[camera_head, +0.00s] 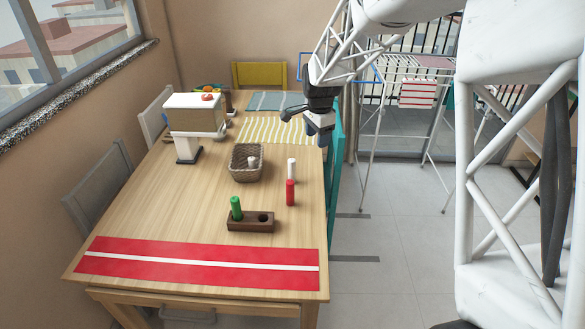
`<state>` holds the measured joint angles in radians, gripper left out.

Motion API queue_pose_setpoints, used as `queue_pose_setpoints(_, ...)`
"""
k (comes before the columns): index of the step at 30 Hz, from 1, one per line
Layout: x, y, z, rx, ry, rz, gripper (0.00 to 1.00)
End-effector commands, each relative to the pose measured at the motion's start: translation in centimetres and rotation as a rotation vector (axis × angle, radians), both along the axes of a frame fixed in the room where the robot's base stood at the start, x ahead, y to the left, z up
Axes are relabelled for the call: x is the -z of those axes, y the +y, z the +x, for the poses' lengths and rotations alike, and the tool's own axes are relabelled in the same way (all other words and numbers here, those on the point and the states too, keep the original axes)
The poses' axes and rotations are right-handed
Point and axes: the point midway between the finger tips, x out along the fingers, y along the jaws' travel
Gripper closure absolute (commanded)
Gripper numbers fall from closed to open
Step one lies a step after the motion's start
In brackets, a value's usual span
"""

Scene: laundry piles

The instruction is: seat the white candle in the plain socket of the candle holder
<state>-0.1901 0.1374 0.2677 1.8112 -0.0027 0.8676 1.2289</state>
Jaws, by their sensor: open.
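The white candle (292,168) stands upright on the wooden table, just behind an upright red candle (290,192). The dark wooden candle holder (250,224) lies nearer the front, left of the red candle. A green candle (236,208) is upright at the holder's left end; a dark empty socket shows at its right end. Which socket is plain is too small to tell. My gripper (304,126) is open and empty, above the table's right side, behind and above the white candle and apart from it.
A wicker basket (245,175) holding a small white object stands left of the white candle. A white-topped box on a stand (195,118) is further left. A red runner with a white stripe (150,258) crosses the front. Bare table lies around the holder.

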Motion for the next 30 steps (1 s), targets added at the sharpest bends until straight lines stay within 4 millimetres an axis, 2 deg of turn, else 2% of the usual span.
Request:
queue_pose_setpoints(1, 1.1, 0.7, 1.0, 0.02, 0.008, 0.0, 0.42)
queue_pose_setpoints(9, 6.3, 3.9, 5.9, 0.158, 0.031, 0.003, 0.42)
queue_pose_setpoints(18, 11.7, 7.1, 9.9, 0.29, 0.051, 0.002, 0.42)
queue_pose_setpoints(23, 13.2, 7.9, 10.8, 0.325, 0.056, 0.001, 0.42)
queue_pose_setpoints(30, 13.5, 8.1, 11.0, 0.334, 0.057, 0.001, 0.42)
